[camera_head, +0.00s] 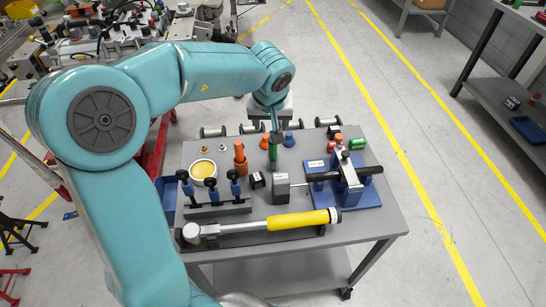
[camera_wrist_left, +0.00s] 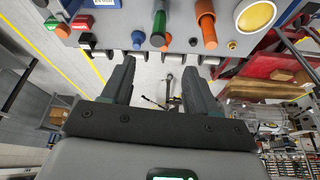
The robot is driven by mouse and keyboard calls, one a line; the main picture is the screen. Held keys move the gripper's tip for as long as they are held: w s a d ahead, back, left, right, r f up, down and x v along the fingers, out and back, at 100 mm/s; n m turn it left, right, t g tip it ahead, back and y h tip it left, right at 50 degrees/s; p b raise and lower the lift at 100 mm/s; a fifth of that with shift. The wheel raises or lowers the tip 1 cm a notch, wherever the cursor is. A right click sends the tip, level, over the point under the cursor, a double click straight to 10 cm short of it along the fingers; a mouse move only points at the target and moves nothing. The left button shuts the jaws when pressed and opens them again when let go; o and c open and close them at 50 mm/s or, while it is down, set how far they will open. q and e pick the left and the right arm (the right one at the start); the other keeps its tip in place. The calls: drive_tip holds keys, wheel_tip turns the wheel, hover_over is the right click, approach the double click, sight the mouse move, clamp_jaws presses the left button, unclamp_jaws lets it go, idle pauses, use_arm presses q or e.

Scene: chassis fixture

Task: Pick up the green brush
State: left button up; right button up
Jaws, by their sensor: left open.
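A green brush (camera_head: 272,153) stands upright near the back middle of the grey table, beside an orange-handled item. In the left wrist view the green brush (camera_wrist_left: 159,20) shows at the top edge, beyond my fingertips and between their lines. My left gripper (camera_head: 275,128) is just behind and above it in the head view, partly hidden by its own wrist. In the left wrist view the left gripper (camera_wrist_left: 158,62) is open, with nothing between its fingers. My right gripper is not in view.
An orange-handled item (camera_head: 240,157) and a blue piece (camera_head: 289,139) stand close to the brush. A yellow-filled round tin (camera_head: 203,170), a blue clamp fixture (camera_head: 345,180) and a yellow-handled tool (camera_head: 297,220) lie around on the table (camera_head: 372,225). Metal spools line the back edge.

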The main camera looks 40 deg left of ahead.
sight(271, 143)
use_arm(q)
drive_tip(key=b+x, duration=0.3)
drive_tip(key=x, duration=0.9)
drive_tip(key=shift+d+f, duration=0.15)
drive_tip(key=shift+s+f, duration=0.1)
drive_tip(key=shift+f, duration=0.35)
drive_tip(key=x, duration=0.1)
drive_tip(key=b+x, duration=0.1)
drive_tip(key=x, duration=0.2)
drive_tip(key=shift+w+f+b, duration=0.2)
drive_tip(key=shift+w+b, duration=0.15)
drive_tip(key=shift+w, duration=0.05)
drive_tip(key=shift+s+r, duration=0.15)
drive_tip(key=shift+s, duration=0.05)
drive_tip(key=c, duration=1)
